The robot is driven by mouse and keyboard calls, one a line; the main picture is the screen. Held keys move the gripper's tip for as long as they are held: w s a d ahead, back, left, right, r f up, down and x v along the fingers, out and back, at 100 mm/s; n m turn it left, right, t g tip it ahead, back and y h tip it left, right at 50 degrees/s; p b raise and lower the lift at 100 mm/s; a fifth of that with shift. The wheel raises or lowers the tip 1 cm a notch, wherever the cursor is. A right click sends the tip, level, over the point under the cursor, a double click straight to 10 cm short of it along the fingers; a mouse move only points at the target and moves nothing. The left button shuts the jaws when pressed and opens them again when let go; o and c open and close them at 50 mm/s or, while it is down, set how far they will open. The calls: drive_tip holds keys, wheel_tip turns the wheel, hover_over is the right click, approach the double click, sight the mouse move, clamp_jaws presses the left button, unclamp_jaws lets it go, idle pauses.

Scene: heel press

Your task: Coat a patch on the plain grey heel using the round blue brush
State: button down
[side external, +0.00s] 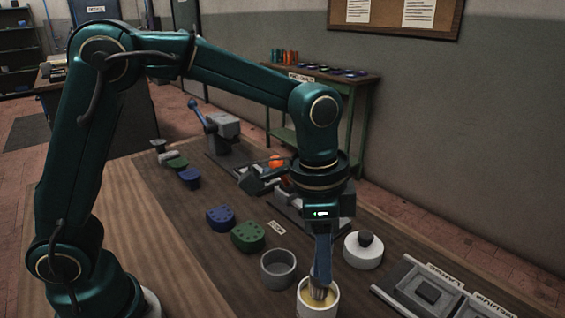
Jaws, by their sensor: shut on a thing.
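My gripper (321,232) points down at the front of the bench. It is shut on the blue brush (322,262), whose handle hangs below the jaws. The brush is upright, and its lower end is inside a white pot (304,309) holding a yellowish substance. The bristle tips are hidden in the pot. A small dark grey block (427,291) sits in a metal plate at right. Blue (220,218) and green (248,236) pieces with holes lie on the bench, left of my gripper.
An empty-looking grey cup (278,268) stands just left of the pot. A white round container with a black knob (364,250) stands to the right. A grey press with a blue lever (222,130) is farther back. The left strip of bench is clear.

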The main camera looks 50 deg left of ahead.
drive_tip(key=shift+f, duration=0.55)
idle(1.2)
drive_tip(key=shift+r, duration=3.55)
drive_tip(key=s+a+n+y, duration=0.1)
drive_tip(key=s+a+n, duration=0.2)
drive_tip(key=a+n, duration=0.9)
drive_tip(key=w+m+t+y, duration=0.1)
drive_tip(key=w+m+t, duration=0.2)
drive_tip(key=w, duration=1.4)
drive_tip(key=shift+a+r+m+t, duration=0.3)
drive_tip(key=shift+a+m+t, duration=0.1)
drive_tip(key=shift+m, duration=0.1)
